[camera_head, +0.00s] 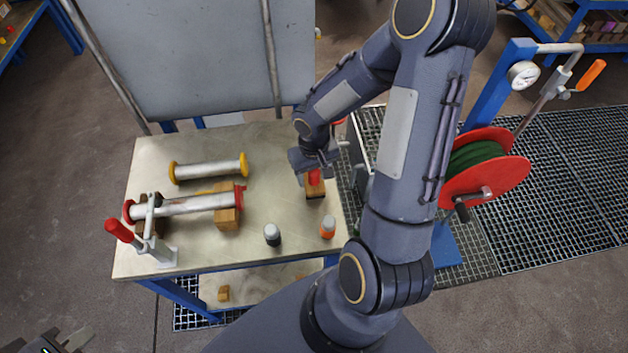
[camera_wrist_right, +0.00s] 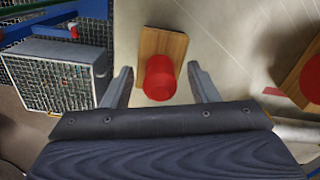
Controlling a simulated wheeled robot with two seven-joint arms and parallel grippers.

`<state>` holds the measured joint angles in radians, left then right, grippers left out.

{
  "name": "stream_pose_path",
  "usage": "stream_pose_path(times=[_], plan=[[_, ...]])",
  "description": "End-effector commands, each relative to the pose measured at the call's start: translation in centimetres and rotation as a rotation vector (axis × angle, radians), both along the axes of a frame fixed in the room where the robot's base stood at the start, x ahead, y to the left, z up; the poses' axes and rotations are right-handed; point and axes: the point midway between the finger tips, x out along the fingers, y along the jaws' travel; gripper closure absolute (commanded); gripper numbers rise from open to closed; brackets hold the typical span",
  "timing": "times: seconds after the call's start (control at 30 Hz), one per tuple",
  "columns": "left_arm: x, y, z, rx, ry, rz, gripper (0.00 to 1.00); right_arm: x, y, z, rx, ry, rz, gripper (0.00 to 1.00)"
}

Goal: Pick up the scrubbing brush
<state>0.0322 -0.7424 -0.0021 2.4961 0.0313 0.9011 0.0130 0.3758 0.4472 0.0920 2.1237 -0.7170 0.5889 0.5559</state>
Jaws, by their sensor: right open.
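The scrubbing brush, a wooden block with a red knob, stands on the metal table with its knob up. In the head view its wooden part (camera_head: 315,192) shows below my right gripper (camera_head: 316,172). In the right wrist view the red knob (camera_wrist_right: 160,77) is between the two open fingers of my right gripper (camera_wrist_right: 161,82), with a gap on both sides. I cannot tell how deep the fingertips reach beside it. My left gripper (camera_head: 62,345) is at the bottom left corner, away from the table and partly cut off; its opening is unclear.
On the table (camera_head: 270,150) lie a yellow-ended pipe (camera_head: 207,170) and a red-flanged pipe (camera_head: 185,206) on wooden blocks, beside a red-handled clamp (camera_head: 122,232). A grey-capped bottle (camera_head: 272,235) and an orange bottle (camera_head: 327,227) stand in front. A red hose reel (camera_head: 505,170) is right.

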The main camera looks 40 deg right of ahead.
Motion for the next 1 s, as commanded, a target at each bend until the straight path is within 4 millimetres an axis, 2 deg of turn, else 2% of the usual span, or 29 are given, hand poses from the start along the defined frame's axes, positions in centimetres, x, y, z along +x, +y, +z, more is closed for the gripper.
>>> stream_pose_path(times=[0.23,0.27,0.63,1.0], plan=[[0.0,0.0,-0.02,0.0,0.0,0.0,1.0,0.0,-0.03,-0.2,0.0,-0.001,-0.001,0.46],[0.0,-0.01,-0.01,0.0,0.0,0.0,1.0,0.0,-0.03,-0.2,0.0,-0.001,-0.001,0.49],[0.0,0.0,-0.02,0.0,0.0,0.0,1.0,0.01,-0.02,-0.17,0.0,-0.001,0.0,0.97],[-0.01,0.0,0.07,0.0,0.0,0.0,1.0,0.07,-0.04,0.42,-0.002,-0.003,-0.001,0.98]])
